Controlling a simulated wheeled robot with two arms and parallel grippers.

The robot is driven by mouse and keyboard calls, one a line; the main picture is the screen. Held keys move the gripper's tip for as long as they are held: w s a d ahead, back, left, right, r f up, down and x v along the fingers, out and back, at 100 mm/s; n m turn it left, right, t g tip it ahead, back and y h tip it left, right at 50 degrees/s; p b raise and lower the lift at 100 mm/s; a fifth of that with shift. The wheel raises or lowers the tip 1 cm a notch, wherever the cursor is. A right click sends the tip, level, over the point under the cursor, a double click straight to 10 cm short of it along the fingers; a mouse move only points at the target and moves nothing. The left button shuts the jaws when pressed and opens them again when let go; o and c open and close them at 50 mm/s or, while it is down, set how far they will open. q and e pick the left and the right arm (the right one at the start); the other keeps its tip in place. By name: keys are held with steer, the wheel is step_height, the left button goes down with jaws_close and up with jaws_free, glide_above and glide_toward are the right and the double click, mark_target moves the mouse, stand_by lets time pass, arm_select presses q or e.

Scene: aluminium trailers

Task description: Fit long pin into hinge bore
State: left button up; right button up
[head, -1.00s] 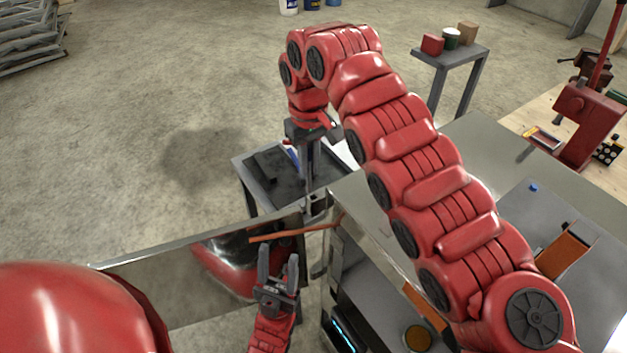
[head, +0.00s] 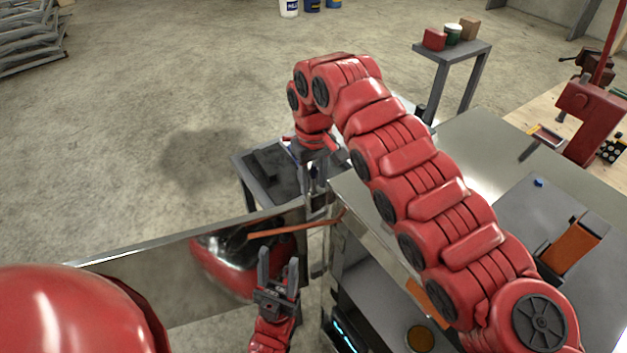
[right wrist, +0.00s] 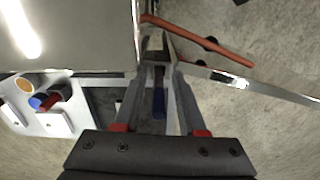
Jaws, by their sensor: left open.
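My right gripper (head: 318,186) points down at the corner where a shiny metal panel (head: 140,252) meets the trailer body. In the right wrist view its fingertips (right wrist: 154,42) are close together over this corner. A narrow grey shape shows between them, but I cannot tell whether it is the long pin. The hinge (head: 316,204) is at this corner, largely covered by the fingers, and its bore cannot be made out. My left gripper (head: 277,268) is open and empty, pointing up in front of the panel, below the right one.
An orange bar (head: 290,230) runs beside the corner. A grey cart (head: 256,180) stands behind the panel. The metal top (head: 480,150) lies to the right under my right arm. A small stand (head: 455,50) holds several items. Open floor lies at the left.

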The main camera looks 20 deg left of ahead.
mark_target(313, 165)
steer(key=shift+w, duration=0.1)
steer(key=shift+r, duration=0.4)
step_height(313, 165, up, 5)
steer(key=shift+a+f+b, duration=0.1)
steer(key=shift+b, duration=0.65)
step_height(313, 165, up, 5)
steer(key=p, duration=0.5)
steer(key=shift+r+p, duration=0.6)
steer(key=shift+r, duration=0.15)
steer(key=shift+f, duration=0.1)
